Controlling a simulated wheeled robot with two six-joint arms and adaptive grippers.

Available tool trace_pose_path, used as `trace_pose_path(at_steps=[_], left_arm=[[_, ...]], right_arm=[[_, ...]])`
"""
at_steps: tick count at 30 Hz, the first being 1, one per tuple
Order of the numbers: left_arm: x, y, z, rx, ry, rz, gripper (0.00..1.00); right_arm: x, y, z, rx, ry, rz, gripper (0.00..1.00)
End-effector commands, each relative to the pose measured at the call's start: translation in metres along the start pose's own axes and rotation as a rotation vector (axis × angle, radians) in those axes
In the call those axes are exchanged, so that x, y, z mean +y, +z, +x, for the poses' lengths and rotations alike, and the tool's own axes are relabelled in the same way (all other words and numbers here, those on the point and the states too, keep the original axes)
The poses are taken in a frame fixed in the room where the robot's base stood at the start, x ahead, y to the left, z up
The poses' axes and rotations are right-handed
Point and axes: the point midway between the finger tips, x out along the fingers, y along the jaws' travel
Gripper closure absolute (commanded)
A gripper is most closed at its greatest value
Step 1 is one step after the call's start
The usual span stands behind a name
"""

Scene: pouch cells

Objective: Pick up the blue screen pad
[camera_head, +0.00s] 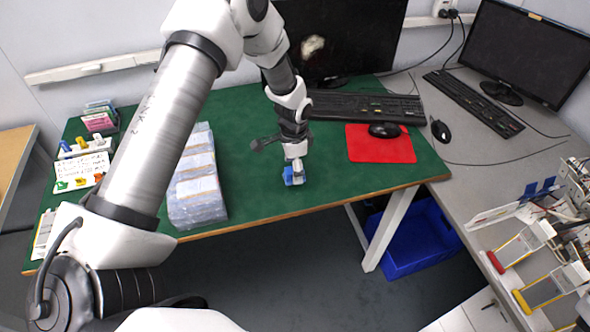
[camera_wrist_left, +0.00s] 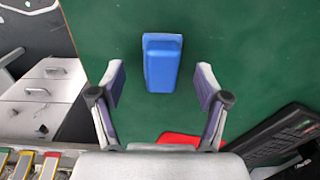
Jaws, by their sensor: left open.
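The blue screen pad (camera_wrist_left: 161,68) is a small blue block with a raised, narrower part, lying on the green mat. In the left wrist view it appears between the two fingers of my left gripper (camera_wrist_left: 160,78), with green mat showing on both sides of it. The fingers are apart and do not touch it. In the head view my left gripper (camera_head: 296,168) points down over the mat near its front edge, and the blue pad (camera_head: 288,178) shows at its tips, partly hidden. My right gripper is not seen.
The green table (camera_head: 250,195) holds a stack of wrapped pouch cells (camera_head: 196,190) to the left. A red mouse pad (camera_head: 380,150) with a black mouse and a keyboard (camera_head: 350,106) lie to the right and behind. A blue bin (camera_head: 415,245) stands below on the floor.

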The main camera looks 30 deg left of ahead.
Motion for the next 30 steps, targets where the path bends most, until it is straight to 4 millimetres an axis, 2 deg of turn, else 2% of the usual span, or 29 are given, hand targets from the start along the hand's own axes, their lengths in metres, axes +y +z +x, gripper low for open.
trace_pose_path(at_steps=[4, 10, 11, 15, 16, 26, 30], left_arm=[[0.0, 0.0, 0.02, -0.001, 0.0, -0.001, 0.25], [0.0, 0.0, 0.022, 0.001, -0.001, -0.001, 0.25], [0.0, 0.0, 0.022, 0.001, -0.001, -0.001, 0.32], [0.0, 0.0, 0.022, 0.001, -0.001, -0.001, 0.82], [0.0, 0.0, 0.022, 0.001, -0.001, 0.0, 0.89], [0.0, 0.0, 0.022, 0.001, 0.0, 0.0, 0.89], [-0.001, -0.001, 0.016, 0.002, -0.001, 0.0, 0.89]], right_arm=[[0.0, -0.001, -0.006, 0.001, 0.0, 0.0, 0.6], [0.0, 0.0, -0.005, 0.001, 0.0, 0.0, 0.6], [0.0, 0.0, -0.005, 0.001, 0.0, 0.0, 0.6], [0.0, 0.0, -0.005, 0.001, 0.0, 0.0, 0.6], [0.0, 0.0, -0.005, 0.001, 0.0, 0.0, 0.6], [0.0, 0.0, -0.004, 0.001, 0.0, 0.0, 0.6], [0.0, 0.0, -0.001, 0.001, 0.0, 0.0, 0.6]])
